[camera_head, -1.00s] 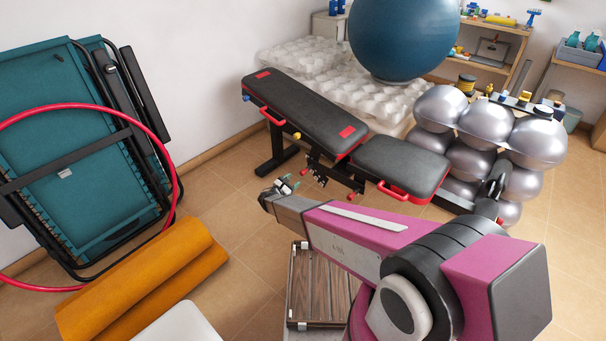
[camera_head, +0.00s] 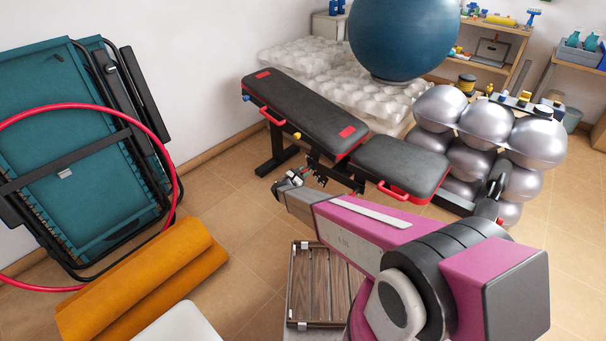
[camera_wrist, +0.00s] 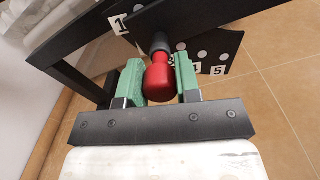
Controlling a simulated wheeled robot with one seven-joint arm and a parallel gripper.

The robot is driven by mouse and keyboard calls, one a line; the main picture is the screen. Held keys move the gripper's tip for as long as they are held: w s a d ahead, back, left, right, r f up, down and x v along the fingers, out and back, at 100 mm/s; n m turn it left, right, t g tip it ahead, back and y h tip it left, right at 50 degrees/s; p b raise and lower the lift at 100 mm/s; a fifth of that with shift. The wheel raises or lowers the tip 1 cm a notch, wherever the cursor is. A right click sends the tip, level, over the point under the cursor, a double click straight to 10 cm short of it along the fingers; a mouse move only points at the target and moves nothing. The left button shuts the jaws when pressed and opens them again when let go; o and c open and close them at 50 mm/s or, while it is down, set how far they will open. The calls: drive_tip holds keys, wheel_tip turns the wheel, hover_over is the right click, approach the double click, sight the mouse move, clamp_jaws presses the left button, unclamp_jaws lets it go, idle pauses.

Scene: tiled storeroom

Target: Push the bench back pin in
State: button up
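The weight bench (camera_head: 305,108) has a black padded back and seat with red trim, and stands in the middle of the head view. In the wrist view its back pin (camera_wrist: 159,78) is a red knob on a dark grey collar, against a black plate (camera_wrist: 205,45) with numbered holes. My gripper (camera_wrist: 159,84) is open, its green finger pads on either side of the red knob, with a small gap seen on the right side. In the head view my gripper (camera_head: 289,181) is small, beside the bench's lower frame; the pin is not clear there.
A rolled orange mat (camera_head: 150,285), a red hoop (camera_head: 172,165) and a teal folding lounger (camera_head: 60,150) are at left. A wooden slatted piece (camera_head: 320,285) lies below my arm. Silver balls (camera_head: 485,125) stand on a rack at right. Tiled floor is clear left of the bench.

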clamp_jaws()
drive_tip(key=shift+s+a, duration=0.3)
drive_tip(key=shift+s, duration=0.15)
drive_tip(key=o, duration=0.6)
unclamp_jaws()
drive_tip(key=v, duration=1)
drive_tip(key=shift+s+a, duration=0.25)
drive_tip(key=shift+a, duration=0.05)
